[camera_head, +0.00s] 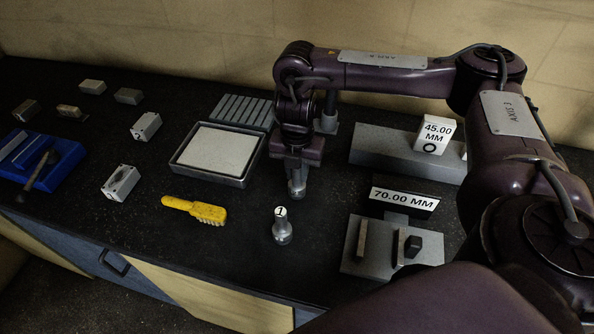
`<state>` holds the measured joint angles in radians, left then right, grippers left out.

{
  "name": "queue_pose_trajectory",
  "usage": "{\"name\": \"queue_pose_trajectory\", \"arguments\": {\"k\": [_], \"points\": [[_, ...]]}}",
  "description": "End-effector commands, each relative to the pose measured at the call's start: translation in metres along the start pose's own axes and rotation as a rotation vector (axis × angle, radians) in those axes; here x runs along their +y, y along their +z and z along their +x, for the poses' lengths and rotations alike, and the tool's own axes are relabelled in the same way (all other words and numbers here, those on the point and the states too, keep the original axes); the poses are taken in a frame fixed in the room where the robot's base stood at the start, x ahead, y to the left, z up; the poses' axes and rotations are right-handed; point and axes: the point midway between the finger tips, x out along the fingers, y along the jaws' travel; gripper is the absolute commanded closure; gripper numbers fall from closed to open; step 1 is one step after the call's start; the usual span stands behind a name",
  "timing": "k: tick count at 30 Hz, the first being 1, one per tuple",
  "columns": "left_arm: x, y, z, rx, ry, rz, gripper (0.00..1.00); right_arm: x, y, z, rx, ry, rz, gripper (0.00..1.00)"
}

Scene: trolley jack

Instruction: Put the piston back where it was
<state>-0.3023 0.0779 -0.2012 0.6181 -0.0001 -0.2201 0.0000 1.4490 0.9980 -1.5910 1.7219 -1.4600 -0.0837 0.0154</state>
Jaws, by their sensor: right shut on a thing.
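My right gripper (297,166) points down over the middle of the dark bench. It is shut on a small grey metal cylinder, which looks like the piston (297,187). The piston is upright below the jaws, and its upper part is hidden by them. I cannot tell whether its lower end touches the bench. A second metal piece with a round white label "1" (282,230) stands on the bench just in front of it. My left gripper is not in view.
A grey-rimmed tray with a white pad (215,152) lies left of the gripper, with a yellow brush (196,209) in front. At right are a grey block with a 45.00 MM sign (436,134) and a plate with a 70.00 MM sign (404,198). A blue holder (66,160) and several metal blocks are at left.

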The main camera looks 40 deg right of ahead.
Motion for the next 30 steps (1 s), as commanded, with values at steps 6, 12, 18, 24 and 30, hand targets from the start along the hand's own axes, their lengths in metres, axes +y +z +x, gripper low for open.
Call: {"name": "queue_pose_trajectory", "arguments": {"k": [6,12,18,24,30], "points": [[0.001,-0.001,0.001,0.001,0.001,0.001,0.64,0.001,0.0,0.001,0.0,0.001,0.0,1.0],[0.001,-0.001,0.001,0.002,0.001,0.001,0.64,0.0,0.0,0.002,0.0,0.0,0.0,0.6],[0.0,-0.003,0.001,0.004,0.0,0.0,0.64,0.0,0.0,0.002,0.0,0.0,0.0,0.57],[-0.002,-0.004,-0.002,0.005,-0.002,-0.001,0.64,0.001,0.0,-0.004,-0.001,0.001,-0.001,0.57],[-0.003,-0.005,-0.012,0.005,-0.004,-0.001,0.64,0.001,0.001,-0.033,-0.006,0.004,0.0,0.57]]}}
